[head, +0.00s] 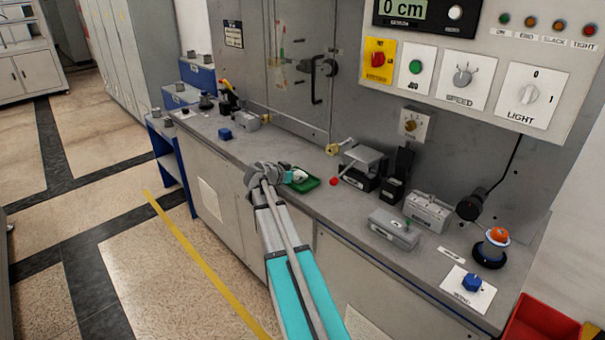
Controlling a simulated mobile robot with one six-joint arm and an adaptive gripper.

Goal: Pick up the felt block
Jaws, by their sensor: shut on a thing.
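My gripper (268,175) is at the front edge of the grey bench, just left of a small green tray (303,185). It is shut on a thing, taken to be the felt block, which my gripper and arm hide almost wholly. I cannot tell whether it touches the bench top. A small white item (298,175) shows in the green tray, partly behind the gripper.
Right of the tray stand a clamp-like device with a red knob (334,181), grey boxes (394,229) and an orange-topped button (497,235). The control panel (480,70) overhangs the back right.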

